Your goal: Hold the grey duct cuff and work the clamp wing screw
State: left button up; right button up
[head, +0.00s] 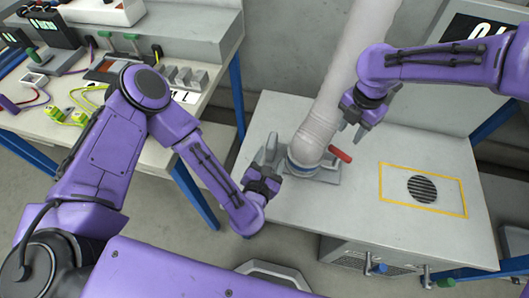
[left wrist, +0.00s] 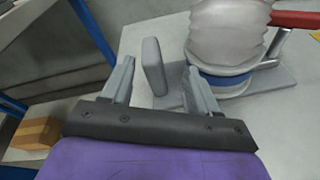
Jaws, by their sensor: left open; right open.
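A pale grey ribbed duct (head: 335,85) comes down to a grey duct cuff (head: 309,142) with a blue ring (head: 301,167), standing on a grey base plate (head: 327,175). The cuff also shows in the left wrist view (left wrist: 227,40). A red handle (head: 340,154) sticks out at the cuff's right; I cannot tell whether it is the wing screw. My left gripper (head: 264,172) is open, left of the cuff. In the left wrist view a grey upright tab (left wrist: 154,66) appears between its fingers; contact cannot be told. My right gripper (head: 357,124) is open and empty, above right of the cuff.
The bench top (head: 365,205) is clear around a yellow-outlined panel with a round vent (head: 422,188). A second table (head: 40,125) at the left carries tools and cables. A cardboard box (left wrist: 36,133) shows low in the left wrist view.

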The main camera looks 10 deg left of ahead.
aim_at(269, 157)
pick_arm(q)
jog(key=f+n+t, duration=0.1)
jog(key=f, duration=0.1)
jog(key=w+a+f+n+t, duration=0.1)
jog(key=f+n, duration=0.2)
jog(key=f, duration=0.1)
jog(key=shift+w+a+n+t+y, duration=0.15)
jog(key=shift+n+t+y, duration=0.15)
jog(key=shift+n+t, duration=0.1)
jog(key=w, duration=0.6)
jog(key=shift+w, duration=0.25)
jog(key=shift+r, duration=0.1)
